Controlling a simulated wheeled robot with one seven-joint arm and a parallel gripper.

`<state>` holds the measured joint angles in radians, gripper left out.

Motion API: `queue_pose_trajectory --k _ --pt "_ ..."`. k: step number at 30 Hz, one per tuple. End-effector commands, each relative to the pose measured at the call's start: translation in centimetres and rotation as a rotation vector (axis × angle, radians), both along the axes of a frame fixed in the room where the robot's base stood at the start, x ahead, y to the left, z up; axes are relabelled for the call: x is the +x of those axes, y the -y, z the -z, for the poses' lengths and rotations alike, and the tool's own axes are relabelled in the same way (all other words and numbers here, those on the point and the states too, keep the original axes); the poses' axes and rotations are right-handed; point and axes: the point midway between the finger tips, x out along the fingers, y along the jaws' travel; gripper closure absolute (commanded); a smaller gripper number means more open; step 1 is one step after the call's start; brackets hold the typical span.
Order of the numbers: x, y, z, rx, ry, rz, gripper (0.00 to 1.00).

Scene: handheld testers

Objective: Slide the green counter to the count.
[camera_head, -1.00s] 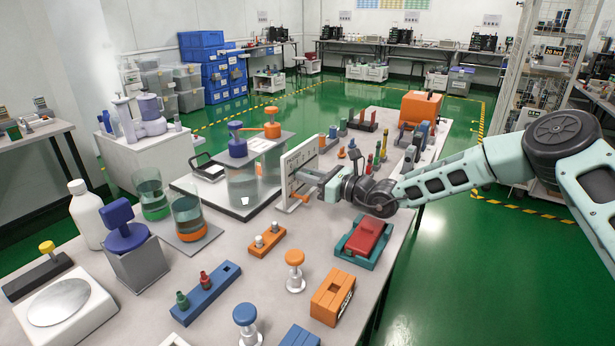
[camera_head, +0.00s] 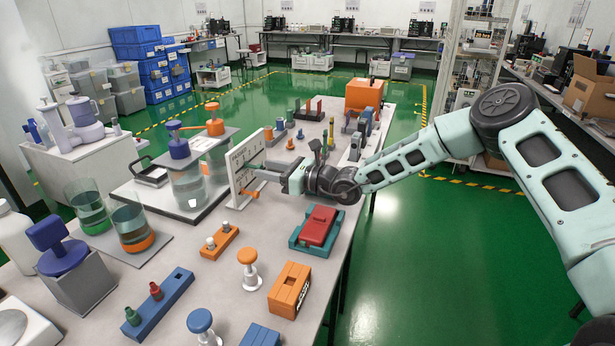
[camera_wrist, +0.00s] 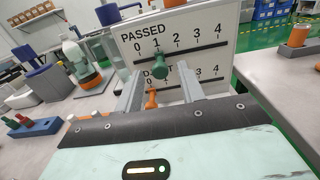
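The white counter board (camera_head: 245,172) stands upright on the bench; in the wrist view its upper row reads PASSED, 0 to 4, over a dark slot. The green counter (camera_wrist: 160,66) is a knob on that slot, by the 1 mark. It cannot be made out in the head view. An orange counter (camera_wrist: 151,98) is on the lower row near 0; it also shows in the head view (camera_head: 252,193). My gripper (camera_wrist: 160,84) is open and empty before the board, one finger on each side of the green counter's line. In the head view my gripper (camera_head: 269,168) is right of the board.
Covered glass jars (camera_head: 188,188) stand left of the board. A red block in a teal tray (camera_head: 315,228), an orange slotted block (camera_head: 289,290) and a peg strip (camera_head: 158,303) lie nearer. Small pegs and an orange box (camera_head: 364,94) stand beyond.

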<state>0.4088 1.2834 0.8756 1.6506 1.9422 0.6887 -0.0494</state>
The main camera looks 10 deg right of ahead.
Motion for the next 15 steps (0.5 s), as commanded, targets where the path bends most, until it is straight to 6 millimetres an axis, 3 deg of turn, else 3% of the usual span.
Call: queue_pose_trajectory --k 6,15 --pt "-2.9 4.6 0.0 -0.001 -0.001 0.003 0.61" --pt "-6.4 9.8 0.0 0.001 -0.001 0.002 0.61"
